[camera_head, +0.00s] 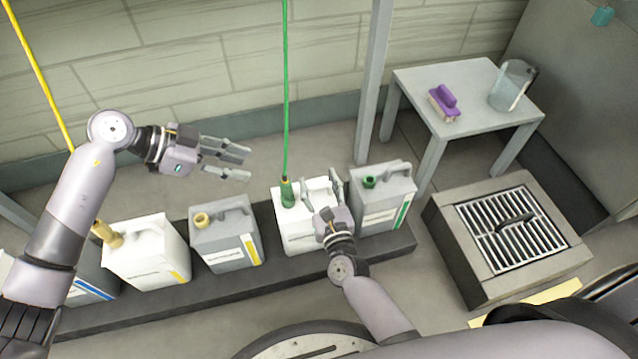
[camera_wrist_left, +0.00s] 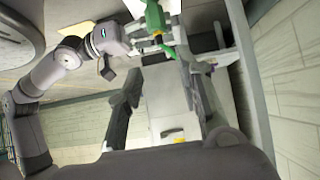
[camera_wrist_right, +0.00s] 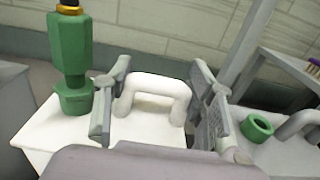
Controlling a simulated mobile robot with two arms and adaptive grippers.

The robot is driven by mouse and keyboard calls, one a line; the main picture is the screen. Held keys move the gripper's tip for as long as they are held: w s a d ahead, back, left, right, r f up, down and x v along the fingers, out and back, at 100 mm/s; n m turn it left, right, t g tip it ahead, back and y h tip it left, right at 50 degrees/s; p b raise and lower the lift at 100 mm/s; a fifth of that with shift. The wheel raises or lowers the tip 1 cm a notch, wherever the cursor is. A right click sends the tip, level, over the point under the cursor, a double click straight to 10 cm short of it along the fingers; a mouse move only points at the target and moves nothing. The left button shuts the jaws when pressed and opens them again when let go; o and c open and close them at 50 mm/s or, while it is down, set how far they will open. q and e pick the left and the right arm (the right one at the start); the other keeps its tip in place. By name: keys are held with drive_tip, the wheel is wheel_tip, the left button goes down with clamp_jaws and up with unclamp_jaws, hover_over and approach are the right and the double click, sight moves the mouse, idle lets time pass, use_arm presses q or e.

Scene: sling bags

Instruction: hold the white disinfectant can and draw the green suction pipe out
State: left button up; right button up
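The white disinfectant can (camera_head: 292,234) with the green suction pipe stands on the dark low ledge. The green pipe fitting (camera_head: 287,192) sits in its neck, and a green hose (camera_head: 286,90) rises from it. The fitting also shows in the right wrist view (camera_wrist_right: 72,62). My right gripper (camera_head: 322,190) is at the can's top; its open fingers (camera_wrist_right: 156,100) stand on both sides of the white handle (camera_wrist_right: 150,92), with gaps visible. My left gripper (camera_head: 243,162) is open and empty, above and left of the green fitting, pointing right. The fitting appears in the left wrist view (camera_wrist_left: 155,20).
A grey can with a green opening (camera_head: 382,200) stands right of the white can. A grey can (camera_head: 225,235) and a white can with a yellow fitting (camera_head: 147,252) stand left. A table (camera_head: 468,85) with a purple brush (camera_head: 443,102) and a jug (camera_head: 510,85) is at right.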

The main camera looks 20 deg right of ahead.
sight(283, 185)
drive_tip(key=c, duration=0.8)
use_arm(q)
drive_tip(key=shift+o, duration=1.2)
drive_tip(key=shift+d+f, duration=0.15)
drive_tip(key=shift+d, duration=0.1)
drive_tip(key=shift+o, duration=0.2)
drive_tip(key=d+f+y, duration=0.2)
drive_tip(key=shift+d+y, duration=0.3)
drive_tip(key=shift+y, duration=0.5)
drive_tip(key=shift+x, duration=5)
drive_tip(key=shift+c, duration=0.4)
